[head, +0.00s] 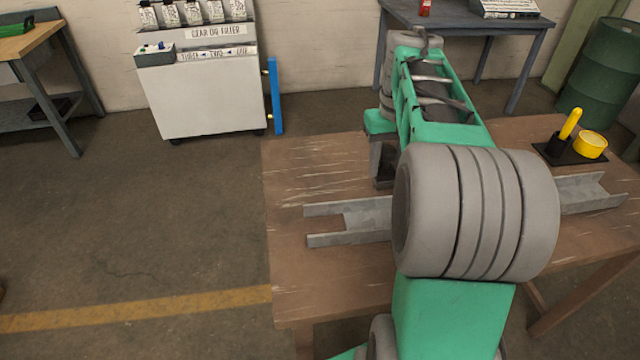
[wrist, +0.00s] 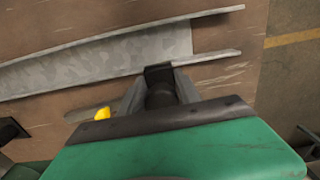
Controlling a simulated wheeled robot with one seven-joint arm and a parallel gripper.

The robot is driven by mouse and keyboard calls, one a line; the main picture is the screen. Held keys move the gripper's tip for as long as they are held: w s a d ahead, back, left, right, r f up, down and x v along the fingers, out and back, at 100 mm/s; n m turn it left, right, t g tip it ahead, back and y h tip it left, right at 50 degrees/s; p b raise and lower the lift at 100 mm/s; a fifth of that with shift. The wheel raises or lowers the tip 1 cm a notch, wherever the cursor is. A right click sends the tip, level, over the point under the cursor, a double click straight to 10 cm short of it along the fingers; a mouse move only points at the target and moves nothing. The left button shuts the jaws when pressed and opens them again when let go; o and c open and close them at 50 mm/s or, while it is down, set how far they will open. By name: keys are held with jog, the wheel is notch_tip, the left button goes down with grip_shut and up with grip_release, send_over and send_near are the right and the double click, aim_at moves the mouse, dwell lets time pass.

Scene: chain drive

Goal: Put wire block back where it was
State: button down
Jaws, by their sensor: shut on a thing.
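In the wrist view my gripper (wrist: 160,92) is shut on a small dark block (wrist: 158,72), which looks to be the wire block. It is held above the table beside the near edge of a grey metal channel; I cannot tell whether it touches anything. In the head view my gripper (head: 384,165) hangs under the green arm behind the channel, and the block cannot be made out there.
The metal channel (head: 368,217) lies across the wooden table (head: 310,165), partly behind my arm. A black holder (head: 558,148) with a yellow-handled tool (head: 570,123) and a yellow cup-like thing (head: 590,145) stand at the table's right. The table's left part is clear.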

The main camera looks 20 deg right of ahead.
jog(key=w+a+f+p, duration=0.1)
jog(key=w+a+f, duration=0.2)
jog(key=w+a+f+p, duration=0.1)
jog(key=w+a+f, duration=0.2)
jog(key=w, duration=0.1)
jog(key=w+a+f+p, duration=0.1)
jog(key=w+a+f, duration=0.2)
jog(key=shift+w+f, duration=0.2)
jog(key=shift+f, duration=0.2)
jog(key=shift+d+f, duration=0.1)
jog(key=shift+f, duration=1.4)
jog(key=shift+f, duration=0.2)
jog(key=c, duration=0.9)
grip_release()
jog(key=shift+s, duration=0.1)
jog(key=shift+o, duration=0.2)
